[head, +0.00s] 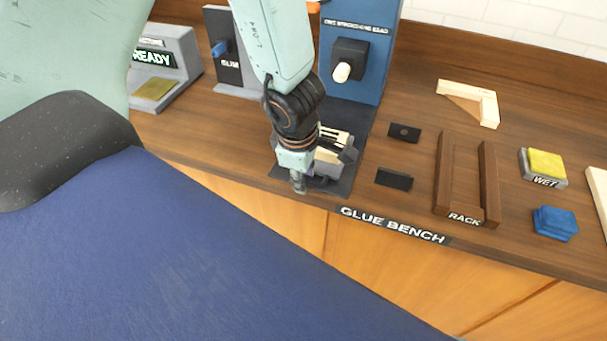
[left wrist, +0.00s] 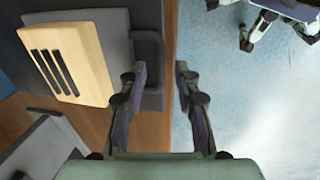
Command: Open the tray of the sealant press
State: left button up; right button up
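The sealant press is the blue upright machine (head: 358,45) with a dark block and a cream knob, at the back of the bench. Its dark tray (left wrist: 85,18) shows in the left wrist view, with a pale wooden block (left wrist: 68,62) with dark slots on it. A dark bar handle (left wrist: 158,45) stands out from the tray's edge. My left gripper (head: 322,172) is low over the bench's front edge, before the press. In the left wrist view its fingers (left wrist: 161,72) are apart, one either side of the handle's line; contact cannot be told. My right gripper is out of view.
Right of the press are two small black plates (head: 404,132), a brown rack (head: 446,175), a wooden corner piece (head: 488,108), a yellow sponge (head: 546,163) on a WET holder and blue cloths (head: 555,222). A grey READY stand (head: 180,60) is at left.

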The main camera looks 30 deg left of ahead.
pick_arm(q)
jog(key=shift+s+r, duration=0.1)
jog(key=shift+r, duration=0.1)
jog(key=shift+r, duration=0.55)
notch_tip(320, 180, up, 10)
jog(key=s, duration=0.2)
jog(key=shift+d+r, duration=0.15)
jog(key=shift+d, duration=0.1)
dwell(0.4)
